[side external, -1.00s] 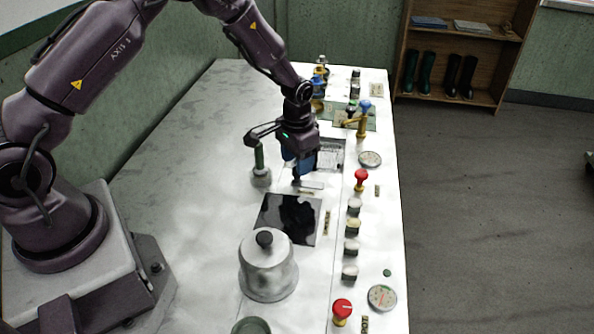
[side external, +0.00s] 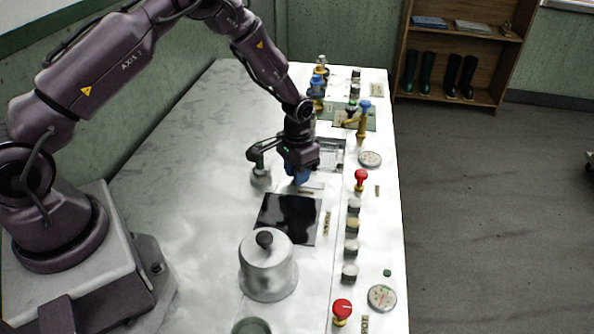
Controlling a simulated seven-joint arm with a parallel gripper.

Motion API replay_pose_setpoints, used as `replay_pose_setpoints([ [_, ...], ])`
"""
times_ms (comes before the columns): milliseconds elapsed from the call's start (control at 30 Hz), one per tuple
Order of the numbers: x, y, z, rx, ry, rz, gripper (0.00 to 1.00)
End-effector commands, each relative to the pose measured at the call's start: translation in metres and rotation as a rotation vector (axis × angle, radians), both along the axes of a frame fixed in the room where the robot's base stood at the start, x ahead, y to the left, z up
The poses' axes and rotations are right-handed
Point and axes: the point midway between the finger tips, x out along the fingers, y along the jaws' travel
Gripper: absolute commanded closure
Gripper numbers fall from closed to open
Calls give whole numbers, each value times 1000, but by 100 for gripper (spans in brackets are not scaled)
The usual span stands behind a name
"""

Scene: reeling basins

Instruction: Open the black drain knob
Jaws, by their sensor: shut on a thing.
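My gripper (side external: 298,177) points down at the worktop, low beside the near-left corner of the sunken metal basin (side external: 331,150). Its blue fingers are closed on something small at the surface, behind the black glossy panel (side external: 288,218). The fingers and wrist hide what they hold, so I cannot make out the black drain knob there. A pale flat strip (side external: 312,186) shows just right of the fingertips.
A lidded metal pot (side external: 267,268) is nearer the camera. Red knobs (side external: 361,176), several pale knobs (side external: 352,228), a round gauge (side external: 370,159) and a blue-topped tap (side external: 364,112) line the right side. The left worktop is clear.

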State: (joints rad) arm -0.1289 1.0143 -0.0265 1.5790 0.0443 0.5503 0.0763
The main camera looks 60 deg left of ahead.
Motion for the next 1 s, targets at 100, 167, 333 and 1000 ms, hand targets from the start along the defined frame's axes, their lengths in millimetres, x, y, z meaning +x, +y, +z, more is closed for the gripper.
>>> replay_pose_setpoints([
  [100,13,-13,0,-1,-5,-4,100],
  [167,19,-19,0,-1,-6,-4,100],
  [333,24,-24,0,-1,-2,-1,100],
  [1000,24,-23,6,0,-4,-1,50],
])
